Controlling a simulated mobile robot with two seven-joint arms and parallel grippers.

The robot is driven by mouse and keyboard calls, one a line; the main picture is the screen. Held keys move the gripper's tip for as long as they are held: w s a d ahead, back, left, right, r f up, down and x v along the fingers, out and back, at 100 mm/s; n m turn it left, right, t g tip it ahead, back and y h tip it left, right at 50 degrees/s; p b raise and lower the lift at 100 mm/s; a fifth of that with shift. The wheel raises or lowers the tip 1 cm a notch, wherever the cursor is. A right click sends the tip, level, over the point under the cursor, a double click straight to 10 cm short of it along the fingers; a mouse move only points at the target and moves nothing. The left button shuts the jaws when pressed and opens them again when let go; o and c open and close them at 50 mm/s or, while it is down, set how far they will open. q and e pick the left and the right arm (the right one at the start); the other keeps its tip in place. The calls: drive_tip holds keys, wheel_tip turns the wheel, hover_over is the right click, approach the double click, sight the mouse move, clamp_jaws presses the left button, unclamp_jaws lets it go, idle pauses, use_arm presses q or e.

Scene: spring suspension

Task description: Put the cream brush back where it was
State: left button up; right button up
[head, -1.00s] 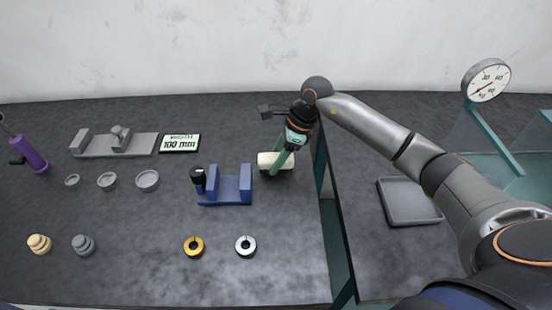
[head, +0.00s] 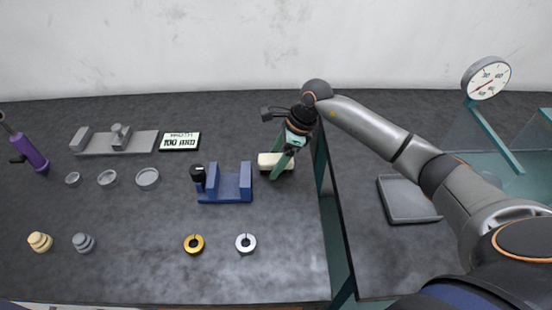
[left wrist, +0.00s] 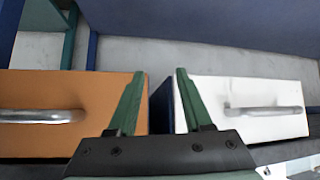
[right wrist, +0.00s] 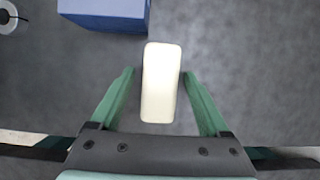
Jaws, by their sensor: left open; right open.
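The cream brush (head: 272,161) lies on the dark bench, just right of the blue fixture. In the right wrist view the brush (right wrist: 161,82) shows as a cream block lying between the fingers, with gaps on both sides. My right gripper (head: 279,164) is open around the brush from above; in its wrist view its fingertips (right wrist: 157,78) stand apart on either side. My left gripper (left wrist: 157,75) is open and empty, in front of an orange drawer and a white drawer; it is not in the head view.
The blue fixture (head: 226,186) stands close left of the brush. A gold collar (head: 194,244) and a silver collar (head: 246,244) lie in front. A grey tray (head: 397,218) and a dial gauge (head: 486,80) are on the right. Bare bench lies around the collars.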

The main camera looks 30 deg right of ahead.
drive_tip(key=b+v, duration=0.1)
drive_tip(key=v, duration=1.1)
drive_tip(key=shift+s+r, duration=0.1)
drive_tip(key=shift+s, duration=0.05)
